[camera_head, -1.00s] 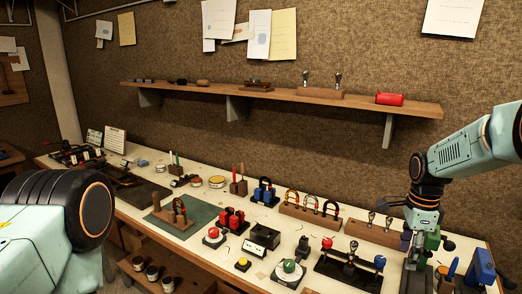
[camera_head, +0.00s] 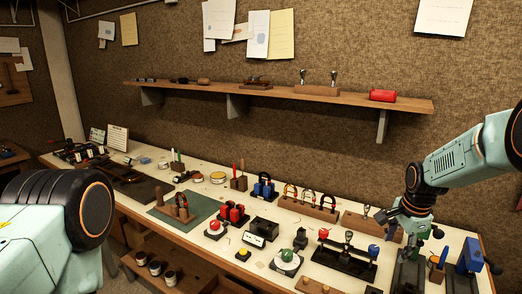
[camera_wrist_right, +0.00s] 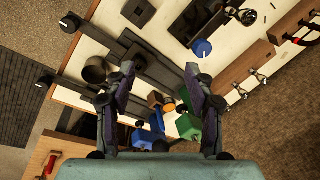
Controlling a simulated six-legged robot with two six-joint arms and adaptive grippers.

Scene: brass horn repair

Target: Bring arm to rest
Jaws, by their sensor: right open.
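My right arm (camera_head: 462,165) comes in from the right over the right end of the bench. My right gripper (camera_head: 405,226) hangs above the bench top, tilted down and to the left. In the wrist view its two fingers (camera_wrist_right: 158,72) are spread apart with nothing held between them. Below them show a green block-like tool (camera_wrist_right: 188,127) and a blue one (camera_wrist_right: 150,137). Of my left arm only a thick joint (camera_head: 85,208) shows at the left edge; its gripper is out of the picture.
The bench (camera_head: 325,278) is crowded: a black stand with red and blue knobs (camera_head: 345,258), a blue vise-like tool (camera_head: 468,256), a wooden block with curved pieces (camera_head: 308,207), a green mat (camera_head: 200,212). A wall shelf (camera_head: 215,87) runs above. Air between shelf and bench is free.

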